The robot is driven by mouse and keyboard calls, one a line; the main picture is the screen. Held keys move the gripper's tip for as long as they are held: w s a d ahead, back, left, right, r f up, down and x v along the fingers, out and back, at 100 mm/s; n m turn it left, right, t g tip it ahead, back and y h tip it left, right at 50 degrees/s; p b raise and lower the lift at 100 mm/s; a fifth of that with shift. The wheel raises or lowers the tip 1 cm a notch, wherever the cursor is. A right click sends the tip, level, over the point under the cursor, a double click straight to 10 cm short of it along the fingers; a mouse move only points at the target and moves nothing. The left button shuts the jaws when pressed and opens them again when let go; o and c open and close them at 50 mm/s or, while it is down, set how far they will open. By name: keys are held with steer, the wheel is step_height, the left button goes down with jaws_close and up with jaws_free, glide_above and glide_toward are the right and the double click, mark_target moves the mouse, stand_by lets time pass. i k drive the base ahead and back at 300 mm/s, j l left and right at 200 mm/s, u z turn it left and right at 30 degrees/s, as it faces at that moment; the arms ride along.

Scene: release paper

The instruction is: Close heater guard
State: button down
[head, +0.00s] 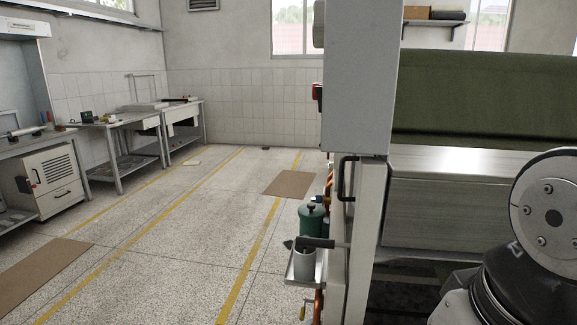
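I cannot tell for sure which part is the heater guard. A large machine fills the right side, with a pale upright housing (358,85) and a wide dark green roller or sheet (485,98). Below the green part is a broad grey metal panel (450,212) with a shiny sloped top. A black bar handle (346,178) is on the narrow end of the machine, below the housing. Part of my arm (545,205) shows at the lower right, in front of the machine. My gripper is not in view.
A small metal tray (299,273) with a grey cup and a dark cylinder juts from the machine's end, near a green canister (311,221). Copper-coloured pipes run below. The speckled floor (170,255) left of the machine is open, with yellow lines. Metal benches (118,125) stand along the left wall.

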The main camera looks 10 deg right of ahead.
mark_target(356, 157)
steer(key=i+u, duration=0.6)
steer(key=i+j+z, duration=0.35)
steer(key=i+j, duration=0.2)
steer(key=i+j+z, duration=0.25)
steer(key=j+z, duration=0.2)
